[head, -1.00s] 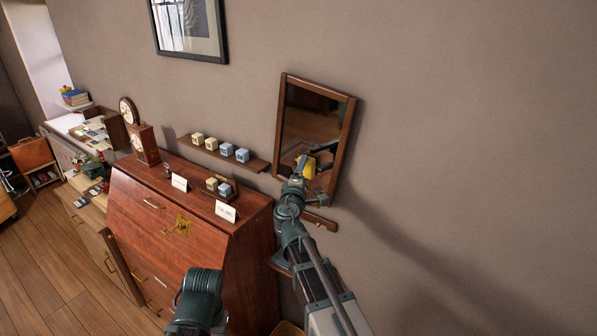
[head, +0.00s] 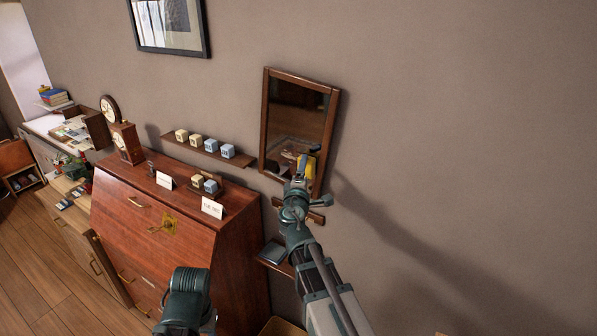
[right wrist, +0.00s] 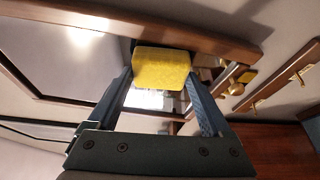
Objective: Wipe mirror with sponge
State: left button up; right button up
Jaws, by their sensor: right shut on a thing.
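The mirror (head: 293,112) hangs on the wall in a brown wooden frame. My right gripper (head: 302,170) is shut on a yellow sponge (head: 307,165) in front of the mirror's lower right part. In the right wrist view the sponge (right wrist: 162,68) sits between both fingers and overlaps the wooden frame (right wrist: 215,47). A reflection shows in the glass beside it. I cannot tell whether the sponge touches the glass. My left arm shows at the bottom of the head view, but its gripper is out of view.
A wooden desk (head: 150,215) with small cards and blocks on top stands left of the mirror. A narrow shelf (head: 207,150) with several blocks is on the wall above it. A small ledge (head: 271,262) lies below the mirror. The wall to the right is bare.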

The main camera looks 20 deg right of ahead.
dwell(0.3)
jog(key=shift+w+a+r, duration=0.15)
jog(key=shift+w+a, duration=0.4)
jog(key=shift+w, duration=0.15)
jog(key=shift+w+a+r, duration=0.1)
jog(key=shift+w+a, duration=0.4)
jog(key=shift+w, duration=0.15)
jog(key=shift+w+a+r+p, duration=0.15)
jog(key=shift+w+a+p, duration=0.1)
jog(key=shift+w+a, duration=0.4)
jog(key=shift+w+a+r+p, duration=0.1)
jog(key=shift+w+a+p, duration=0.15)
jog(key=shift+w+a, duration=0.35)
jog(key=shift+w+d, duration=0.1)
jog(key=shift+d, duration=0.05)
jog(key=shift+w, duration=0.1)
jog(key=shift+w+a+r, duration=0.15)
jog(key=shift+w+a, duration=0.35)
jog(key=shift+w, duration=0.15)
jog(key=shift+w+a+r, duration=0.15)
jog(key=shift+w+a, duration=0.3)
jog(key=shift+w, duration=0.2)
jog(key=shift+a, duration=0.1)
